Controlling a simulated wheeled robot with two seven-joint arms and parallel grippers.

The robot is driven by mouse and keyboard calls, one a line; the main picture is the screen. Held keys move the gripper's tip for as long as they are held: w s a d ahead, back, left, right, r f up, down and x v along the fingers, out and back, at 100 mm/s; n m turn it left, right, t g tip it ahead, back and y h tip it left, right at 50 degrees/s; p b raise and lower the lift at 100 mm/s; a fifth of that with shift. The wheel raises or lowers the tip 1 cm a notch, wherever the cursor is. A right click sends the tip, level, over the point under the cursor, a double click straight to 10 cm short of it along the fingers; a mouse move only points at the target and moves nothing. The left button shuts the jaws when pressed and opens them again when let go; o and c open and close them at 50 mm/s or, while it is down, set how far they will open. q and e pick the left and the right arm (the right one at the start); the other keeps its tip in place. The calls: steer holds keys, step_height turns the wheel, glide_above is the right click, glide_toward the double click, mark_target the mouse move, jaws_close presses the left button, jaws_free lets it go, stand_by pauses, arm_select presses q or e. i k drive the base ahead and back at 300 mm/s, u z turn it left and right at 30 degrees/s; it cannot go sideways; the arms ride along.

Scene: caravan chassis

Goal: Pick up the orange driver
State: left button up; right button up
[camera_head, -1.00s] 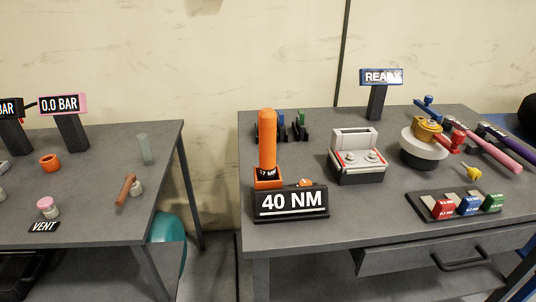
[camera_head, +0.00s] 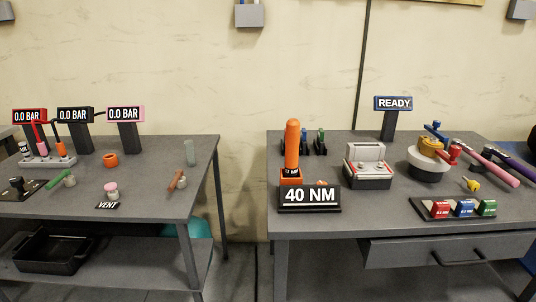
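The orange driver (camera_head: 292,146) stands upright in an orange base on the right table, near its left front corner. A black sign reading 40 NM (camera_head: 309,197) stands just in front of it and hides part of the base. Neither of my grippers is in the head view.

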mark_target(293, 126)
steer(key=u, duration=0.35)
steer(key=i, duration=1.1)
steer(key=z, duration=0.55)
